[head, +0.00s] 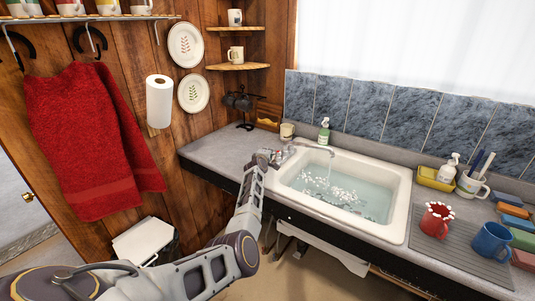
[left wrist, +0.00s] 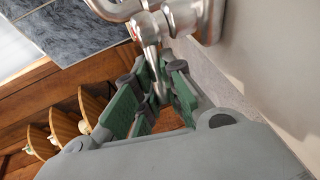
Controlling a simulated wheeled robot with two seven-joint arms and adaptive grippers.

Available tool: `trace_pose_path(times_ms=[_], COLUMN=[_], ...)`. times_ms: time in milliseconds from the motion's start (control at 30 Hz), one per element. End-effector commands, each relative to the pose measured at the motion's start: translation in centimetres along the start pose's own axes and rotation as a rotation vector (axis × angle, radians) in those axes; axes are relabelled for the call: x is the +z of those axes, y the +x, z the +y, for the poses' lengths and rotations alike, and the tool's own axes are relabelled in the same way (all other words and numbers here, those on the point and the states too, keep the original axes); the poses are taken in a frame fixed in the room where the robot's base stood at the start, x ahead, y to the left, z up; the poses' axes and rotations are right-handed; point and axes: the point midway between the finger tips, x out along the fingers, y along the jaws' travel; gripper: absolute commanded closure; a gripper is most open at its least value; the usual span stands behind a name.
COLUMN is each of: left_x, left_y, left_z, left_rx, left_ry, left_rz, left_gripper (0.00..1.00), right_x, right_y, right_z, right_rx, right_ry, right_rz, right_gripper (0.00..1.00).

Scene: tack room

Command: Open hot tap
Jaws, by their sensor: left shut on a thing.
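The chrome tap (head: 313,149) stands at the back left of the white sink, its spout over the basin. A stream seems to fall from the spout into pale water with white splashes. My left gripper (head: 268,157) is at the sink's left rear corner, by the tap handle. In the left wrist view my left gripper (left wrist: 160,78) has its green-padded fingers closed around a slim metal tap lever (left wrist: 150,55). A small red mark shows on the metal above the lever. The fingers partly hide the lever's end. My right gripper is not in view.
The white sink (head: 405,195) is set in a grey counter (head: 215,150). A green soap bottle (head: 324,131) and a cup (head: 287,131) stand behind the tap. A red mug (head: 434,222) and a blue mug (head: 490,241) stand right of the sink. The left counter is mostly clear.

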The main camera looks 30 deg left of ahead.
Motion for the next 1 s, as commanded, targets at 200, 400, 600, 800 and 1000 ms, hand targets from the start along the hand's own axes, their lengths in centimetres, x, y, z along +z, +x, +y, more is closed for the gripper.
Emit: trace_pose_path(times_ms=[200,400,600,800,1000], left_x=[0.2,0.2,0.2,0.1,0.1], left_y=[0.1,0.1,0.1,0.1,0.0], left_z=[-0.2,-0.2,-0.2,-0.1,-0.1], left_rx=[-0.004,-0.004,-0.003,-0.001,-0.001], left_ry=[0.0,-0.001,-0.001,-0.001,-0.001], left_rz=[-0.001,-0.001,0.0,0.001,0.001], left_gripper=[1.0,1.0,0.67,0.67,0.67], right_x=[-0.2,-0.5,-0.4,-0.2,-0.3], right_y=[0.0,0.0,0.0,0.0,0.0], right_z=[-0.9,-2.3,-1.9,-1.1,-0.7], right_rx=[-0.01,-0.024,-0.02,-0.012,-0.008], right_ry=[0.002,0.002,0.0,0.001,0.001], right_rz=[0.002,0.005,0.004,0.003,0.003], right_gripper=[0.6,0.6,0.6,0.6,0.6])
